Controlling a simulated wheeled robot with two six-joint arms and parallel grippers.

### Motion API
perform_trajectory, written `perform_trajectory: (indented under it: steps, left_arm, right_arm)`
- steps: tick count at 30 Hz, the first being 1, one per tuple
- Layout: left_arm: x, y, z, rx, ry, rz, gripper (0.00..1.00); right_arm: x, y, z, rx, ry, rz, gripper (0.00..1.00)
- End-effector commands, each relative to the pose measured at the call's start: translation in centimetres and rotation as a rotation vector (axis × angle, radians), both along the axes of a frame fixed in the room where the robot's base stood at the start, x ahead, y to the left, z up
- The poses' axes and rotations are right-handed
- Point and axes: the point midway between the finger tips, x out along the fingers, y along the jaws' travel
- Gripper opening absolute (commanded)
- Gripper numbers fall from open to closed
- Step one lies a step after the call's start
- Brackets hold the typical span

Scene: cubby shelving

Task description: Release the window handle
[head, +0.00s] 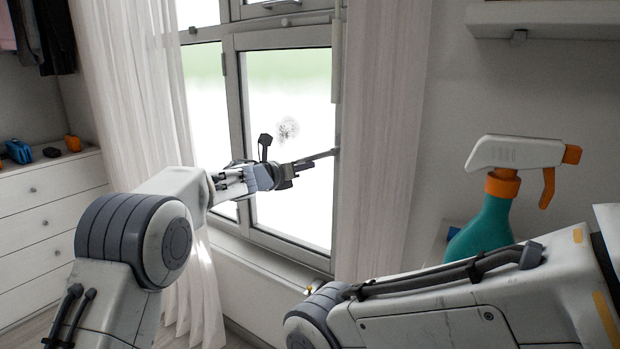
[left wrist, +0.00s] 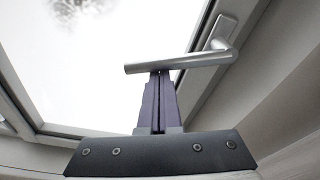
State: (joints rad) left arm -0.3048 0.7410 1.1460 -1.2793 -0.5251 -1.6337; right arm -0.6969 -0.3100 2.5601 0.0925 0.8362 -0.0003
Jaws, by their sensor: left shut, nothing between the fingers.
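The window handle (left wrist: 180,63) is a grey metal lever, lying nearly level in the left wrist view. Its mount sits on the window frame at the right. In the head view the handle (head: 322,156) shows in front of the glass, at the frame's right side. My left gripper (left wrist: 159,76) is shut and empty. Its dark fingertips are right at the handle's lever, with the lever crossing just beyond them; I cannot tell whether they touch. In the head view the left gripper (head: 296,168) is at the handle's left end. My right gripper is out of view.
A window (head: 290,90) with a grey frame stands between pale curtains (head: 385,130). A dark smudge marks the glass. A teal spray bottle (head: 485,228) with a white and orange head stands behind my right arm. A white drawer unit (head: 45,215) with small items on top is at left.

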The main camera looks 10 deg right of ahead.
Motion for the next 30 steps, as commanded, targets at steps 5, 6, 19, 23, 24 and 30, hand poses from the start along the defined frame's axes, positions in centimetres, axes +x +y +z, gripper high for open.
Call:
perform_trajectory:
  steps: [5, 6, 19, 23, 24, 30]
  left_arm:
    - [0.4, 0.4, 1.2, 0.104, -0.104, 0.0, 0.0]
    - [0.5, 0.5, 1.4, 0.125, -0.123, 0.001, 0.0]
    - [0.8, 0.8, 2.8, 0.261, -0.251, 0.001, 0.0]
    - [0.8, 0.9, 2.9, 0.273, -0.263, 0.0, 0.0]
    - [0.8, 0.9, 2.9, 0.275, -0.265, 0.0, 0.0]
    - [0.8, 0.9, 2.9, 0.277, -0.265, -0.001, 0.0]
  right_arm:
    - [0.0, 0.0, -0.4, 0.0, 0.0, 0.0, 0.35]
    - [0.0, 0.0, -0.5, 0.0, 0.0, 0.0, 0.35]
    - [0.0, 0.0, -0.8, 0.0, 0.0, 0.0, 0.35]
    - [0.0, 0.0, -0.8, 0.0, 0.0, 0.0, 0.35]
    - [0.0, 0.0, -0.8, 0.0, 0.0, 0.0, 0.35]
    - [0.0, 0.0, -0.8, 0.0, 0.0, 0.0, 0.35]
